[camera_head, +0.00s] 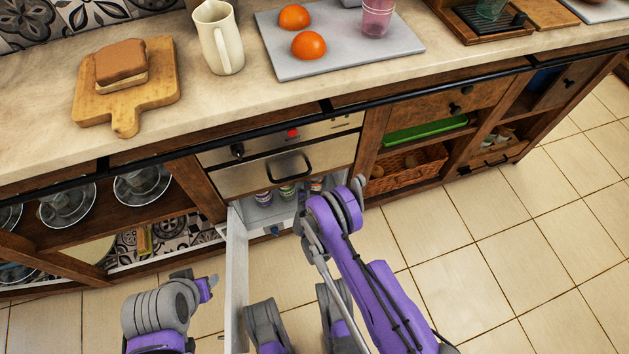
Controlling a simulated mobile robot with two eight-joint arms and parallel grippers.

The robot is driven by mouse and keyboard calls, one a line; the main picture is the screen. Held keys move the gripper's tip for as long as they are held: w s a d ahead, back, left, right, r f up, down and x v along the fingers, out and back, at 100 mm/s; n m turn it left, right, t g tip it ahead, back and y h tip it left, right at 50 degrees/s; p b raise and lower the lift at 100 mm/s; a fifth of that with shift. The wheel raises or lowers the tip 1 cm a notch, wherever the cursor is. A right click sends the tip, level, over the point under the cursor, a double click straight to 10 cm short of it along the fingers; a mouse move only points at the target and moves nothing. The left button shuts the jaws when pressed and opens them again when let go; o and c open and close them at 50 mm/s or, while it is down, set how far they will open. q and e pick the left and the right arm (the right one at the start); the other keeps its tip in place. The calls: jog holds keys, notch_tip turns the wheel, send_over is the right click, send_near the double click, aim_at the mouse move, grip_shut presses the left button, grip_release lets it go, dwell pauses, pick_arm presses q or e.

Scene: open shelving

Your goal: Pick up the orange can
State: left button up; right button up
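Several small cans stand in a row inside the open lower compartment under the metal front. The left can (264,198) looks dark with a pale band, and the middle can (287,191) looks greenish. The right can (315,185) shows some reddish colour and is partly covered by my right arm. I cannot tell for sure which one is orange. My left gripper (208,285) is low on the left, outside the open door and apart from the cans; its fingers are not clear. My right arm reaches up in front of the compartment, and its gripper is hidden.
An open white door (237,270) stands out into the room between my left gripper and the compartment. The counter above holds a cutting board (150,85), a cream pitcher (218,38) and a grey tray (345,60) with oranges. Tiled floor is clear at right.

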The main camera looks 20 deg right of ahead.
grip_shut()
jog(key=shift+r, duration=0.1)
